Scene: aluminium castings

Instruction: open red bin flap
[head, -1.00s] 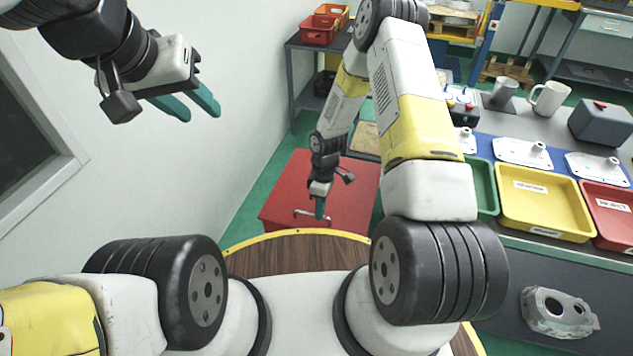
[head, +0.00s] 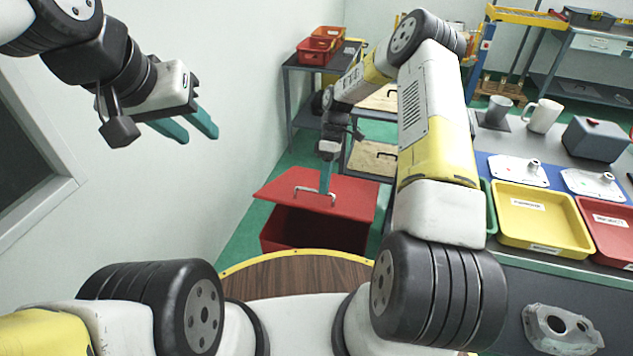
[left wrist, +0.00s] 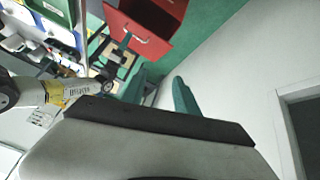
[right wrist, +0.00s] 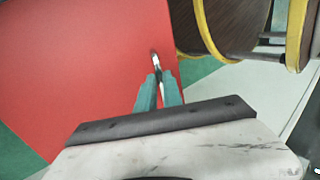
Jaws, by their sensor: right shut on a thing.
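The red bin (head: 300,232) stands on the green floor beyond my round wooden-topped base. Its red flap (head: 345,198) is raised at the front, and a dark opening shows under it. The bin and handle also show in the left wrist view (left wrist: 138,38). My left gripper (head: 200,128) is open and empty in the air at the upper left, far from the bin.
A grey bench at the right carries a yellow tray (head: 540,215), a red tray (head: 607,225), mugs and castings. A shelf with red crates (head: 318,48) stands behind the bin. A white wall is at the left.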

